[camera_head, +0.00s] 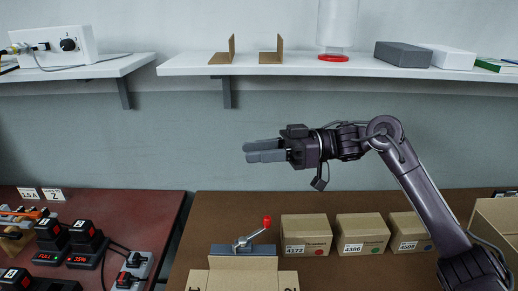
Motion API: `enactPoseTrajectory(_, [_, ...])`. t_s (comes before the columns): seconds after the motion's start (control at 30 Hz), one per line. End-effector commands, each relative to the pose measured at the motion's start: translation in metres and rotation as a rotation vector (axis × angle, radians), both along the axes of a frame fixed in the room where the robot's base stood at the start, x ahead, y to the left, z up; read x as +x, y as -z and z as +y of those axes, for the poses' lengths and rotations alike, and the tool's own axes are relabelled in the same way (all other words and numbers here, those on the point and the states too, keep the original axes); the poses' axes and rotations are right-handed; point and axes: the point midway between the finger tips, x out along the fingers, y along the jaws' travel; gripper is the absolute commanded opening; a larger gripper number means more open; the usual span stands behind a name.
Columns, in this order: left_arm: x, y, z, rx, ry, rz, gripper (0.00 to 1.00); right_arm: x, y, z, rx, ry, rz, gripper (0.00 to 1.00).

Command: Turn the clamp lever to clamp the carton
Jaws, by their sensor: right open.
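The clamp lever (253,236) is a silver arm with a red knob at its tip. It rises to the right from a pivot on a grey clamp block (229,248) at the front middle of the brown bench. An open cardboard carton (240,277) stands just in front of the block, cut off by the bottom edge of the picture. My right gripper (264,151) is open and empty, pointing left, raised above the bench and the lever. The left gripper does not show.
Closed cartons (305,233) stand in a row right of the lever. Another box (497,218) is at the right edge. A red bench (120,205) on the left holds chargers with batteries (85,243). A white shelf (290,69) with several items runs along the wall.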

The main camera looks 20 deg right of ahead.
Motion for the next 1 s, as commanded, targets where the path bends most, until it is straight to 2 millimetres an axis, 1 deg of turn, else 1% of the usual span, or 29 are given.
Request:
enactPoseTrajectory(0.1, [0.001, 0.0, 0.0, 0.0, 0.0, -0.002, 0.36, 0.0, -0.004, 0.0, 0.0, 0.0, 0.001, 0.41])
enactPoseTrajectory(0.3, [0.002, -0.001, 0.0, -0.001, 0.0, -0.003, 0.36, 0.0, -0.004, 0.0, 0.0, 0.0, 0.001, 0.41])
enactPoseTrajectory(0.33, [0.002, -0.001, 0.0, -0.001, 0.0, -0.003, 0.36, 0.0, -0.004, 0.0, 0.0, 0.0, 0.001, 0.39])
enactPoseTrajectory(0.43, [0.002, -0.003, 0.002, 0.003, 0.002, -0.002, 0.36, 0.001, -0.003, -0.002, 0.001, 0.008, -0.011, 0.26])
enactPoseTrajectory(0.5, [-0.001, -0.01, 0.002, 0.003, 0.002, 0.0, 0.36, 0.005, 0.003, -0.006, 0.002, 0.03, -0.044, 0.17])
enactPoseTrajectory(0.57, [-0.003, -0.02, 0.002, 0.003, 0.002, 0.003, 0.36, 0.009, 0.013, -0.013, 0.0, 0.063, -0.097, 0.09])
enactPoseTrajectory(0.63, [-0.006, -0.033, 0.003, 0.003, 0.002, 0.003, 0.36, 0.013, 0.027, -0.023, -0.012, 0.115, -0.186, 0.0])
enactPoseTrajectory(0.73, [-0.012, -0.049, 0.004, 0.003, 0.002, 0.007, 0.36, 0.013, 0.052, -0.04, -0.05, 0.188, -0.332, 0.0])
enactPoseTrajectory(0.83, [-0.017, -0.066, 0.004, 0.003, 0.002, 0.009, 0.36, 0.008, 0.077, -0.056, -0.11, 0.254, -0.484, 0.0])
enactPoseTrajectory(0.93, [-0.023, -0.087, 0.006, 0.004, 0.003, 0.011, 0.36, -0.008, 0.102, -0.076, -0.205, 0.308, -0.664, 0.0])
enactPoseTrajectory(1.0, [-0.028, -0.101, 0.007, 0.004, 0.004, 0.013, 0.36, -0.024, 0.119, -0.089, -0.286, 0.332, -0.8, 0.0])
